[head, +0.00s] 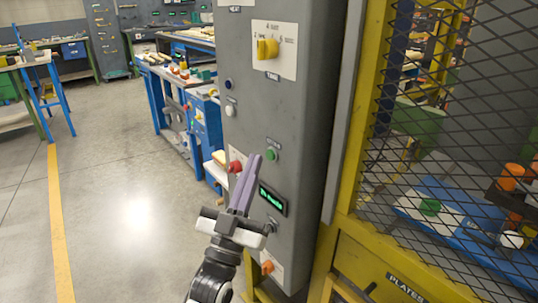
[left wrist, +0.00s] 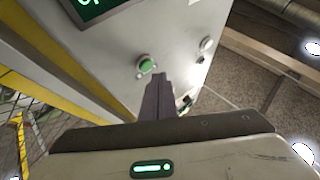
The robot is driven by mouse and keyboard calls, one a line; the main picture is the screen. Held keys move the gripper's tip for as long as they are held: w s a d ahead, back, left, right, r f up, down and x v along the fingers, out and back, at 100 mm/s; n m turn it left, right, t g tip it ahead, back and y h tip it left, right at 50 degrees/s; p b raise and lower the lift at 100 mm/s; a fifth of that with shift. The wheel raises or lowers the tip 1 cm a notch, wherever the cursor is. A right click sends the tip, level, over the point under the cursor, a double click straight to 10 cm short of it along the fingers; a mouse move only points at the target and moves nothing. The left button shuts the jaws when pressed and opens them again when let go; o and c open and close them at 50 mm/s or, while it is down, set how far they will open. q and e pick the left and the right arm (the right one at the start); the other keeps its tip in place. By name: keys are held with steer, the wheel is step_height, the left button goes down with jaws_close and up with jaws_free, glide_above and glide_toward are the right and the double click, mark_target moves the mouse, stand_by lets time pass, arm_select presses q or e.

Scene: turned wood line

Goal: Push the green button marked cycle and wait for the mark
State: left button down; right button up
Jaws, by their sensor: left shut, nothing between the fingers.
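The green button (head: 271,154) sits on the front of a grey control cabinet (head: 290,110), with a small label above it too small to read here. It also shows in the left wrist view (left wrist: 147,65), just beyond the fingertips. My left gripper (head: 254,158) is shut and empty, its fingers pointing up along the cabinet front. In the head view its tips are a little left of the green button. In the wrist view the tips (left wrist: 163,76) are just below and right of the button; I cannot tell whether they touch the panel. My right gripper is not in view.
A red button (head: 235,167) is left of the fingers, and a lit green display (head: 272,199) is right of them. A yellow knob (head: 267,48) is higher up; an orange knob (head: 267,267) is low. A yellow-framed mesh guard (head: 440,150) stands at right. Open floor (head: 120,200) lies left.

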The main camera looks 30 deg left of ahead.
arm_select(q)
steer(key=s, duration=0.1)
steer(key=s+a+p, duration=0.1)
steer(key=s, duration=0.2)
steer(key=shift+s+a, duration=0.2)
steer(key=shift+a, duration=0.2)
stand_by(0.5)
steer(key=s+d+f+m+g+h, duration=0.15)
steer(key=d+f+g, duration=0.25)
steer(key=f, duration=0.6)
steer(key=d+f+m+g+h, duration=0.1)
steer(key=d+f+g+h, duration=0.25)
steer(key=f, duration=0.65)
steer(key=s+d+f+g, duration=0.3)
steer(key=s+f+g, duration=0.1)
steer(key=s+f, duration=0.4)
steer(key=s+d+f+m+g+h, duration=0.1)
steer(key=s+d+f+g, duration=0.2)
steer(key=s+f+g, duration=0.2)
steer(key=s+f, duration=0.3)
steer(key=f, duration=0.2)
steer(key=shift+d+f, duration=0.35)
steer(key=shift+f, duration=0.05)
